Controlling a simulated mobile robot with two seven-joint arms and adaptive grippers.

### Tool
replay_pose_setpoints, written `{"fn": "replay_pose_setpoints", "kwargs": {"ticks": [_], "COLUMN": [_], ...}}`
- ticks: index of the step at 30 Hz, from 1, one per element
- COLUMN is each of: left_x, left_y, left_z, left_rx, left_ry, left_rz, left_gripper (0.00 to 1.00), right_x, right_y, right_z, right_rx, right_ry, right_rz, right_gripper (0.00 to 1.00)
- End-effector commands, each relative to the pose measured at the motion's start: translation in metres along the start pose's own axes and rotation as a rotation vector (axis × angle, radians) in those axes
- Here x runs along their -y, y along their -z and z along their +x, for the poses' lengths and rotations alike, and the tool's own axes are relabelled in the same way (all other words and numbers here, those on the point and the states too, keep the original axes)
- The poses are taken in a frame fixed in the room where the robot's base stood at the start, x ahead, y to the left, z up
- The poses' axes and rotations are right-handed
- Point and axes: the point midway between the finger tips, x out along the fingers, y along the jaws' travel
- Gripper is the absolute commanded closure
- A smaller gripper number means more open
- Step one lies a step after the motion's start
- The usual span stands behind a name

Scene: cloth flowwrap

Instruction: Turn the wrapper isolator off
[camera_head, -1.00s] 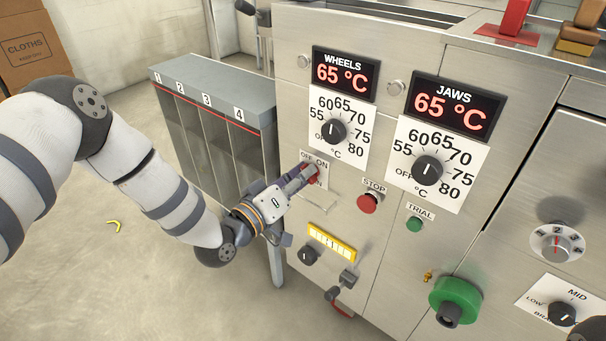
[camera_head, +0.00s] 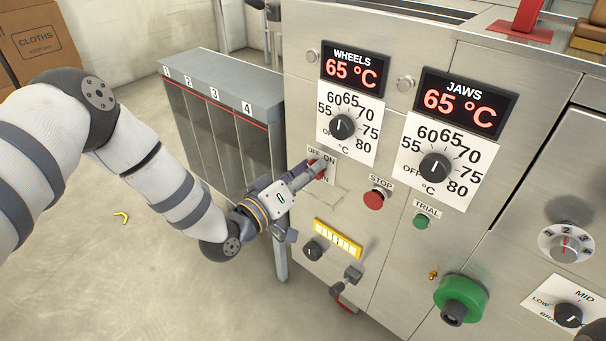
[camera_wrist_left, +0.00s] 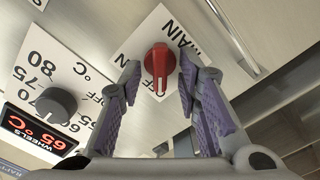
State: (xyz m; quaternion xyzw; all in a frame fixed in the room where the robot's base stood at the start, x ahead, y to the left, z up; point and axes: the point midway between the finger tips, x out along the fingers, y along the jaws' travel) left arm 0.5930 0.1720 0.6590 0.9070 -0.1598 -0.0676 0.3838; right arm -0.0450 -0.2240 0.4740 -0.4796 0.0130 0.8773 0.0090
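The wrapper isolator is a red rotary handle (camera_wrist_left: 159,62) on a white MAIN plate (camera_wrist_left: 132,40), seen in the left wrist view. In the head view the isolator (camera_head: 321,174) is mostly covered by my gripper, below the OFF and ON labels. My left gripper (camera_wrist_left: 158,82) is open, with one purple-padded finger on each side of the handle and gaps showing. It also reaches the plate in the head view (camera_head: 318,168). My right gripper is not in view.
The WHEELS dial (camera_head: 342,126) and JAWS dial (camera_head: 434,167) are above and right of the isolator. A red STOP button (camera_head: 374,199) and green TRIAL button (camera_head: 422,221) sit to its right. A yellow gauge (camera_head: 337,239) and black knob (camera_head: 313,250) are below.

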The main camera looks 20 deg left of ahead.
Motion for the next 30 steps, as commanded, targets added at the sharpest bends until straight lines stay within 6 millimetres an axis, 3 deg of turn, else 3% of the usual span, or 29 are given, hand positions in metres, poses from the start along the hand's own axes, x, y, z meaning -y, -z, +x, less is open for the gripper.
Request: {"fn": "replay_pose_setpoints", "kwargs": {"ticks": [9,15,30], "left_x": [0.001,0.001,0.001], "left_y": [0.0,0.0,-0.001], "left_z": [-0.077,-0.112,-0.118], "left_rx": [0.001,0.001,0.003], "left_ry": [0.005,0.003,0.003], "left_rz": [-0.004,-0.002,-0.001], "left_gripper": [0.69,0.69,0.69], "right_x": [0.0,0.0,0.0], "right_y": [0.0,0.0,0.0], "right_z": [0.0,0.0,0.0], "right_rx": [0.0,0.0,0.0], "right_ry": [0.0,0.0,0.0], "right_rz": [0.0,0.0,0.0], "right_gripper": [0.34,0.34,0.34]}}
